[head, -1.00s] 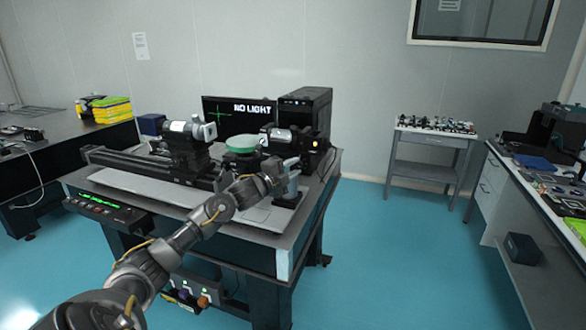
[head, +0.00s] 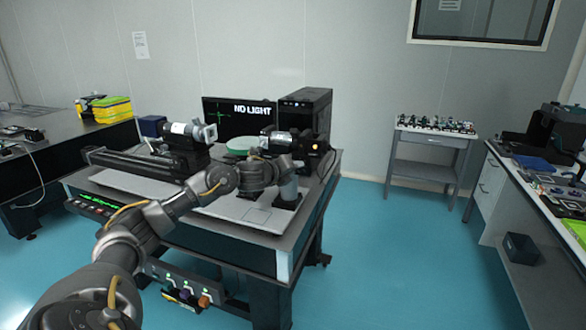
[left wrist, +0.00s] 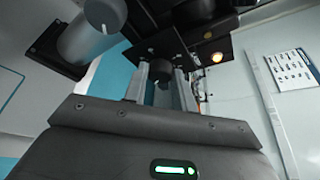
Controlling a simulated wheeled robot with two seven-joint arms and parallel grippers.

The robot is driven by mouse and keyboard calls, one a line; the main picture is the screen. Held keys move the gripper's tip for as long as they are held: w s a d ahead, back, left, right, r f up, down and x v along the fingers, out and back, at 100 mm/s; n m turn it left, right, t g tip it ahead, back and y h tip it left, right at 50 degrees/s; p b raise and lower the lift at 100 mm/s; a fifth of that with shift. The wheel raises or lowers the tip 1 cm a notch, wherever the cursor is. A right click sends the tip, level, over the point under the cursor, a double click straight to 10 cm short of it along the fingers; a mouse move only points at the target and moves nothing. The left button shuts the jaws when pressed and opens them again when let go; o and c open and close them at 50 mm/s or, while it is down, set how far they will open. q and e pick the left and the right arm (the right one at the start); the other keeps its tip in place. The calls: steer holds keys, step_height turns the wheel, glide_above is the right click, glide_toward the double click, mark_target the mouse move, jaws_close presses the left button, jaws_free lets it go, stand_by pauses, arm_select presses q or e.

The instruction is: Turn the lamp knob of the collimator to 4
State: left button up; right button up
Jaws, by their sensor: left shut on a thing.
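The collimator (head: 312,146) is a black housing with a small lit orange lamp, at the right end of the bench in the head view. Its underside and lamp also show in the left wrist view (left wrist: 205,32). The lamp knob (left wrist: 160,73) is a dark round knob between my left fingers in the left wrist view; its scale and setting cannot be read. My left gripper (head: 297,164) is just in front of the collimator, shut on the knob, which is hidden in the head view. My right gripper is not in view.
A monitor (head: 238,115) behind reads "NO LIGHT". A black rail (head: 125,164) carries another instrument (head: 188,135) at the left. The pale bench plate (head: 240,209) is bare in front.

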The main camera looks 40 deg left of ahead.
arm_select(q)
steer(key=shift+w+d+m+g+y, duration=0.15)
steer(key=shift+m+g+y, duration=0.35)
steer(key=shift+m, duration=0.6)
steer(key=shift+s+d+m+g+y, duration=0.15)
steer(key=shift+m+g+y, duration=0.15)
steer(key=shift+m+y, duration=0.6)
steer(key=shift+w+m, duration=0.1)
steer(key=shift+m, duration=0.2)
steer(key=o, duration=1)
steer(key=shift+r, duration=0.1)
steer(key=v, duration=1)
steer(key=shift+s+r+p, duration=0.15)
steer(key=shift+s+p, duration=0.2)
